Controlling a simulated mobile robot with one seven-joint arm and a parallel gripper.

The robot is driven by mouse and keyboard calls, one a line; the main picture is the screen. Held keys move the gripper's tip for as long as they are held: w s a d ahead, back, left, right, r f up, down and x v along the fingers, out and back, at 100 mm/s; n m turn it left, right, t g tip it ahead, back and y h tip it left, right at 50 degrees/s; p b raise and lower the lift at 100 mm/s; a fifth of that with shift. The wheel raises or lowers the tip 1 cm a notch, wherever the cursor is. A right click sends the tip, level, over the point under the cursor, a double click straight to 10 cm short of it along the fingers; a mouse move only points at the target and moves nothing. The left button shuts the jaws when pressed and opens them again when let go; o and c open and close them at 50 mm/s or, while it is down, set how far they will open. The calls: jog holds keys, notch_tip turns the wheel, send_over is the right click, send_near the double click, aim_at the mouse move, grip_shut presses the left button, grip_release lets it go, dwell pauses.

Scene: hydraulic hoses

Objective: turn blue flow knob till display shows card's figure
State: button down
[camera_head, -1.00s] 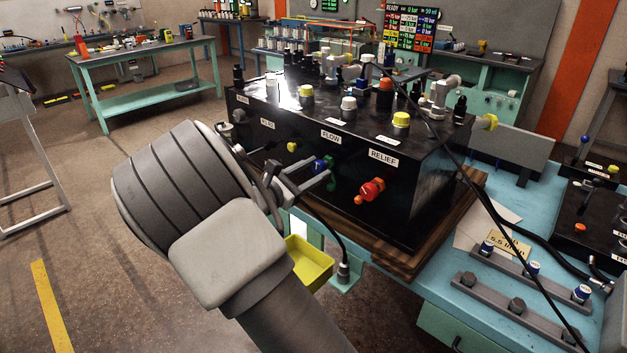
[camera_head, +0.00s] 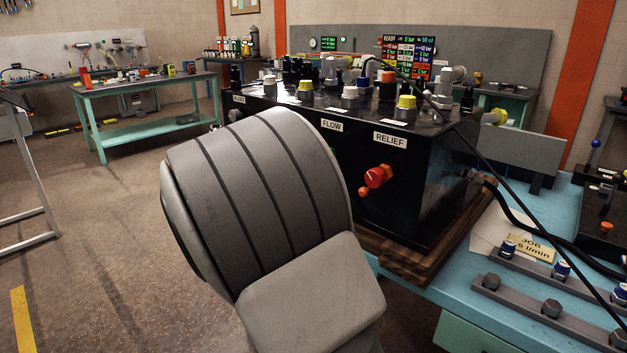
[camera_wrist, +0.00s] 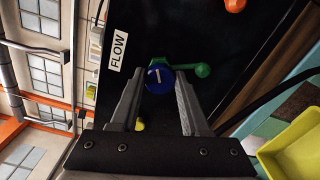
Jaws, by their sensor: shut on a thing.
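The blue flow knob (camera_wrist: 158,79) shows in the wrist view beside the FLOW label (camera_wrist: 117,51), with a pale line on its face. My gripper (camera_wrist: 159,88) has one finger on each side of the knob and is shut on it. In the head view my wrist hides both knob and fingers. The card (camera_head: 528,245) lies at the right on the blue bench; its figure is partly legible, ending in "5 l/min". A lit display board (camera_head: 409,57) headed READY stands at the back; its small figures are too fine to read surely.
A red relief knob (camera_head: 376,177) sticks out of the black block's front, right of my wrist. A green lever (camera_wrist: 203,71) is close beside the blue knob. A yellow tray (camera_wrist: 293,150) is at the wrist view's lower right. A dark hose crosses the right side.

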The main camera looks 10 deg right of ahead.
jog(key=m+b, duration=0.2)
jog(key=b, duration=0.1)
jog(key=shift+f+m+b, duration=0.15)
jog(key=shift+m+b, duration=0.15)
jog(key=shift+m, duration=0.1)
jog(key=shift+c, duration=1.9)
grip_release()
jog(key=p+v, duration=0.2)
jog(key=v, duration=1.5)
jog(key=shift+s+a, duration=0.15)
jog(key=shift+a, duration=0.05)
